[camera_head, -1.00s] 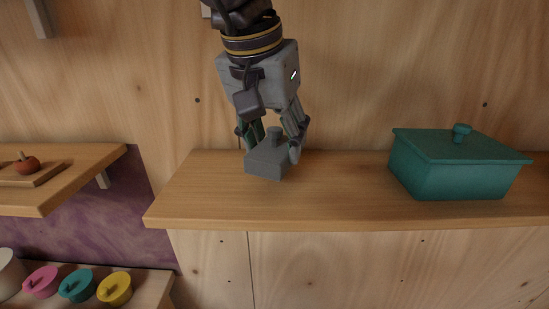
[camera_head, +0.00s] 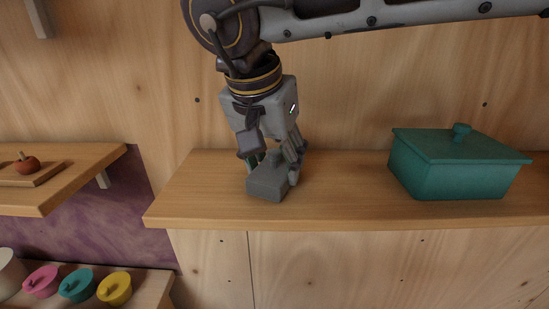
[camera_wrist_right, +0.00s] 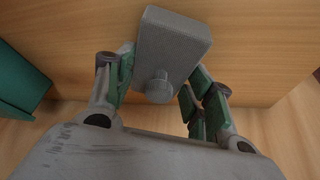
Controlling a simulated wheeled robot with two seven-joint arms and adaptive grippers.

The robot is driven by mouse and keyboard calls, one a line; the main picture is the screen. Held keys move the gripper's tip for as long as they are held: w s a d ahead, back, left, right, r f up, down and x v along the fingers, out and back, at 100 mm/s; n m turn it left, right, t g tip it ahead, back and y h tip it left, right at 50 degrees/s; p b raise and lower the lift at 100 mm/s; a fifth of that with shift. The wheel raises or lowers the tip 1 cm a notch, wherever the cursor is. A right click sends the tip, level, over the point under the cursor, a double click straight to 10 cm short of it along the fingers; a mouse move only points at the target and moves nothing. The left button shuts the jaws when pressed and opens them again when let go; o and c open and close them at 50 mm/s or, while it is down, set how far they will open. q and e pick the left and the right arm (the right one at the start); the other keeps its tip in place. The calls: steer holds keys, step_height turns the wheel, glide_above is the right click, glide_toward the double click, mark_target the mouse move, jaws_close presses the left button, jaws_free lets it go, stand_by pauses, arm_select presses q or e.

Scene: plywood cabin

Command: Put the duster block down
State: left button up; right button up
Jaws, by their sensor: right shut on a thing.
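The duster block (camera_head: 267,184) is a grey rectangular block with a round knob on top. My right gripper (camera_head: 275,162) reaches down from above and is shut on it at the knob end. In the head view the block is at the surface of the wooden shelf (camera_head: 345,205), left of its middle; whether it touches the wood I cannot tell. In the right wrist view the block (camera_wrist_right: 173,45) and its knob show between the green-padded fingers (camera_wrist_right: 157,88). My left gripper is not in view.
A teal lidded box (camera_head: 455,170) stands on the right of the shelf. Pink, teal and yellow lidded pots (camera_head: 114,289) stand below. The shelf between block and box is clear.

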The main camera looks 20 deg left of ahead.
steer(key=o, duration=1.1)
steer(key=shift+s+a+r, duration=0.1)
steer(key=shift+r, duration=0.3)
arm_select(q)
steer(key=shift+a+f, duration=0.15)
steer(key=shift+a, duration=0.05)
arm_select(e)
steer(key=v, duration=1.1)
steer(key=shift+s+r, duration=0.1)
steer(key=shift+r, duration=0.05)
